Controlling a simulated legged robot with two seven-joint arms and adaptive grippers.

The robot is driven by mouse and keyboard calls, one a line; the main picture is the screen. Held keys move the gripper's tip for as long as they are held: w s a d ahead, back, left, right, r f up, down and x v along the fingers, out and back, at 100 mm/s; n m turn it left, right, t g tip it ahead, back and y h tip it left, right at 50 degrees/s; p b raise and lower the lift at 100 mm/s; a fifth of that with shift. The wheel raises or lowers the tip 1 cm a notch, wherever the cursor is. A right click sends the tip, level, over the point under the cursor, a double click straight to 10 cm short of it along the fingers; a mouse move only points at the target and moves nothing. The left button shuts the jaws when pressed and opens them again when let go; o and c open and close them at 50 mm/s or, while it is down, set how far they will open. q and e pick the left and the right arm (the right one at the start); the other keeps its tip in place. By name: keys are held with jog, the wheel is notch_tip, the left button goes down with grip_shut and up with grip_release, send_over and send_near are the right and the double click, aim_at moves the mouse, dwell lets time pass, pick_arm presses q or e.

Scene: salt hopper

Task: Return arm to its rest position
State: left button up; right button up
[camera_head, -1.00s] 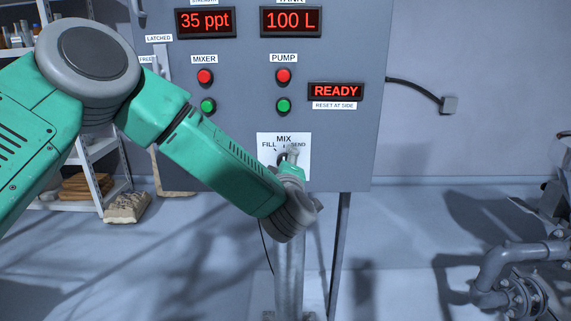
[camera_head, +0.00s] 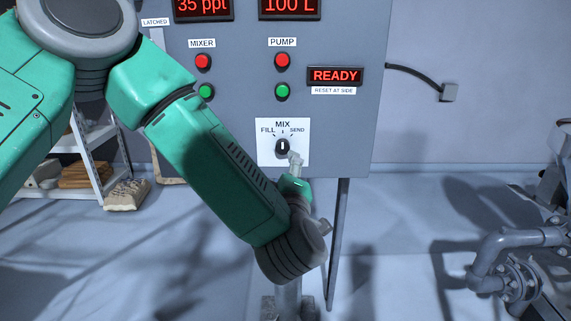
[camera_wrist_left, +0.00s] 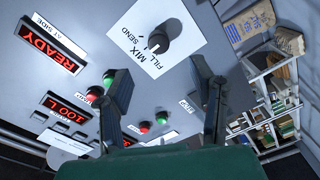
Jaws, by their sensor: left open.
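The grey control panel (camera_head: 345,130) has a white selector plate (camera_head: 263,158) marked FILL, MIX and SEND. Its black knob (camera_head: 282,146) has its white mark upright, toward MIX. My left arm comes in from the left. My left gripper (camera_head: 296,159) is just below and right of the knob, seen partly from behind. In the left wrist view, the open fingers (camera_wrist_left: 162,80) stand wide apart with nothing between them. The knob (camera_wrist_left: 158,42) shows beyond the fingertips, clear of them. My right gripper is not in view.
Red and green MIXER and PUMP buttons (camera_head: 282,92) sit above the plate. A READY display (camera_head: 335,76) is lit. A shelf (camera_head: 105,187) stands at left, and grey pipes (camera_head: 510,255) stand at right. The floor between is mostly clear.

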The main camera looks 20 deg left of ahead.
pick_arm(q)
jog(key=shift+s+d, duration=0.1)
jog(key=shift+s, duration=0.1)
jog(key=s+a+f+m+g+h, duration=0.1)
jog(key=s+f+m+g+h, duration=0.4)
jog(key=f, duration=0.9)
jog(key=s+a+f+m+g+h, duration=0.1)
jog(key=s+a+f+m+g, duration=0.15)
jog(key=s+f+m, duration=0.85)
jog(key=s+a+f+g, duration=0.4)
jog(key=s+f, duration=0.1)
jog(key=s, duration=0.5)
jog(key=s+a+f+g, duration=0.5)
jog(key=s+f, duration=0.1)
jog(key=s, duration=0.4)
jog(key=shift+f+m, duration=0.3)
jog(key=shift+m, duration=0.1)
